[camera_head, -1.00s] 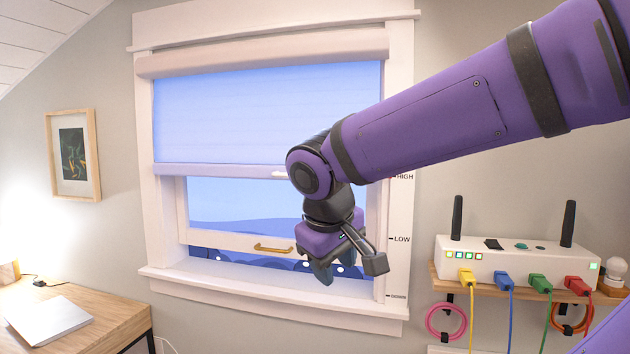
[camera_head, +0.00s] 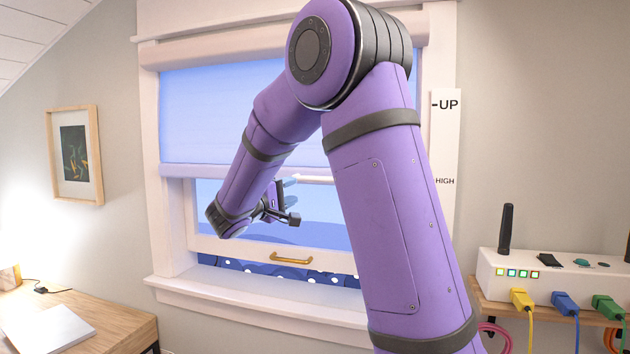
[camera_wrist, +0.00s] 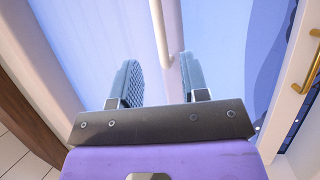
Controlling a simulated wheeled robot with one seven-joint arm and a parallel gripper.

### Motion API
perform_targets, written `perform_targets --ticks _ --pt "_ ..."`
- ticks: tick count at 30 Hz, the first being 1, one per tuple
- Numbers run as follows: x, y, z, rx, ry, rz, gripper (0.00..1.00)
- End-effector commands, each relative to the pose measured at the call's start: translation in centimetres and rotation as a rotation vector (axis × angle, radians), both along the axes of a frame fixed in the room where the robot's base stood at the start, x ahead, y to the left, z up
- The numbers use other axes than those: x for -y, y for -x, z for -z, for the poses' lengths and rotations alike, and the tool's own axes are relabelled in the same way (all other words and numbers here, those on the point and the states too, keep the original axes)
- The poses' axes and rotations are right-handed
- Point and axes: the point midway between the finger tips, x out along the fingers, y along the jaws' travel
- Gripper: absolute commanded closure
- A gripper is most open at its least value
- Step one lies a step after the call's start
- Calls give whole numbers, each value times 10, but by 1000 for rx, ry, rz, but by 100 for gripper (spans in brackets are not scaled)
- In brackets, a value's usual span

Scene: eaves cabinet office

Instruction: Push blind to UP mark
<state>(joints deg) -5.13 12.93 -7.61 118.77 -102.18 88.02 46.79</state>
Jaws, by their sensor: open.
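The pale blue window blind (camera_head: 205,120) hangs over the upper part of the window, with its bottom bar (camera_head: 200,171) roughly level in the picture with the HIGH mark (camera_head: 445,181). The UP mark (camera_head: 445,105) is higher on the white strip right of the window. A white pull rod (camera_head: 316,180) shows at the bar, partly behind my arm. My gripper (camera_head: 285,186) is open, fingers upward, near the bar. In the wrist view, the rod (camera_wrist: 166,25) ends between the open fingers (camera_wrist: 160,78); contact cannot be told.
A brass handle (camera_head: 291,258) is on the lower window sash. The window sill (camera_head: 255,298) juts out below. A white router (camera_head: 545,277) with cables stands on a shelf at the right. A desk (camera_head: 110,320) with a laptop is at the lower left.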

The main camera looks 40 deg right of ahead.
Motion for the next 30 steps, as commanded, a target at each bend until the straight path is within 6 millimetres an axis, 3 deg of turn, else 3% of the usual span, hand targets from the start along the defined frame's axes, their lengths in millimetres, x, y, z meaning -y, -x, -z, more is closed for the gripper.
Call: perform_targets --ticks 5,19,30 --pt "14 -4 -3 3 12 -1 59" --pt "89 -13 -16 1 9 -1 59" --pt "105 -16 -19 0 9 -4 59"
